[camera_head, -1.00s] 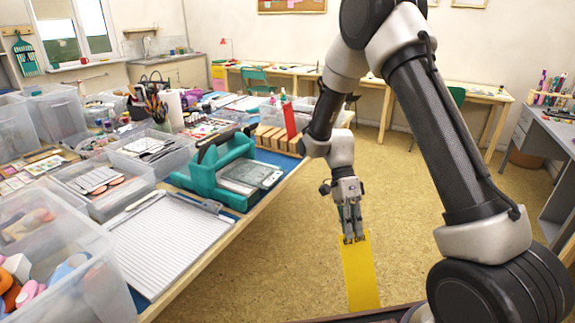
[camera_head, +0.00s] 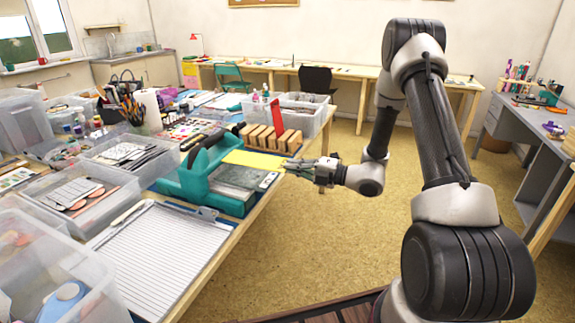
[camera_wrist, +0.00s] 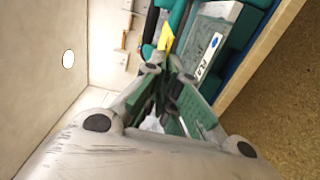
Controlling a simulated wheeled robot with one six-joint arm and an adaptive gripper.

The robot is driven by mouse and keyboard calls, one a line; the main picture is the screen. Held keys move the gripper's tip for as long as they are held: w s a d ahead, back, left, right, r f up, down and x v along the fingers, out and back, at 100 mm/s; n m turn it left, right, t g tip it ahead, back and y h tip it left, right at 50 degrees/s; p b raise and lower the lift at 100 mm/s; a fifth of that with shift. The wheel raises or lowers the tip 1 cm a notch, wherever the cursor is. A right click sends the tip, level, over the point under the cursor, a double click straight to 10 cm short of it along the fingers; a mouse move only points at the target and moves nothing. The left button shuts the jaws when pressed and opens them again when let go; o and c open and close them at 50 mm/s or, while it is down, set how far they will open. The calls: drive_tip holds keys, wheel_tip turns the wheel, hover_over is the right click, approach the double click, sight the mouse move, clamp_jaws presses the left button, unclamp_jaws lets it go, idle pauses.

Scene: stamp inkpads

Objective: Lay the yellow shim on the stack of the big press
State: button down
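The big teal press (camera_head: 186,184) stands at the table edge, with a grey stack (camera_head: 240,177) on its bed and a plate with lettering (camera_wrist: 209,55) at the stack's near end in the wrist view. The yellow shim (camera_head: 252,159) is a thin flat strip, about level, reaching from my gripper (camera_head: 288,166) toward the press above the stack. I cannot tell if it touches the stack. In the wrist view my gripper (camera_wrist: 168,68) has its fingertips closed on the shim's near end (camera_wrist: 166,37). Most of the shim is hidden there.
Wooden blocks (camera_head: 272,139) and a red upright piece (camera_head: 276,115) stand just behind the press. A lined white board (camera_head: 150,256) lies in front of it. Clear bins (camera_head: 70,195) crowd the left. The floor (camera_head: 300,240) right of the table is open.

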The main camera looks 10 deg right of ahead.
drive_tip(key=shift+w+d, duration=0.15)
drive_tip(key=shift+w, duration=0.1)
drive_tip(key=shift+d+f, duration=0.15)
drive_tip(key=shift+f, duration=0.6)
drive_tip(key=shift+f, duration=0.3)
